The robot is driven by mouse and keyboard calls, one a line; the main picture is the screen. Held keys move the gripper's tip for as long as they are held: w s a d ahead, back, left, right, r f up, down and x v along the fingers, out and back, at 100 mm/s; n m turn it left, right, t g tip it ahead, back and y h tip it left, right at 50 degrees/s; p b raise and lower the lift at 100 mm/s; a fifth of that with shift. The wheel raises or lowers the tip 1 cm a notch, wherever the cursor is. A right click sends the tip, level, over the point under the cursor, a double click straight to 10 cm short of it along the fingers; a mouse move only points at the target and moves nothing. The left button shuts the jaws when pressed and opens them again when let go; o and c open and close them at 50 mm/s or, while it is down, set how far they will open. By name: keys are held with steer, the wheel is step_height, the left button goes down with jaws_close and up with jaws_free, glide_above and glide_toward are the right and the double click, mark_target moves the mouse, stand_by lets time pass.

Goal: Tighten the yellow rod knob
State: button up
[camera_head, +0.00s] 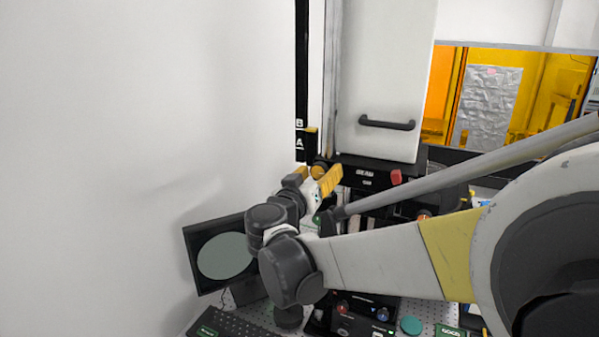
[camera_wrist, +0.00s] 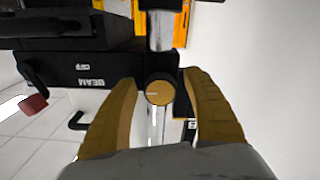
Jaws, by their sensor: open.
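The yellow rod knob (camera_wrist: 159,92) is a small round disc with a pale mark on its face. In the wrist view it sits between the two yellow fingers of my gripper (camera_wrist: 160,79). The fingers are open, with a visible gap on either side of the knob. In the head view my gripper (camera_head: 321,172) is at the foot of the black vertical rod (camera_head: 302,75), and the knob (camera_head: 319,168) shows partly between the fingers. How close the fingertips are to it in depth is hard to tell.
Letters B and A mark the rod's lower part. A white panel with a dark handle (camera_head: 387,124) stands right of it. A black BEAM box (camera_wrist: 75,68) with a red knob (camera_wrist: 34,104) is close by. A monitor (camera_head: 222,254) stands lower left. The left wall is bare.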

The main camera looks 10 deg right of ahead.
steer(key=shift+c, duration=0.2)
steer(key=c, duration=1.1)
steer(key=shift+c, duration=0.2)
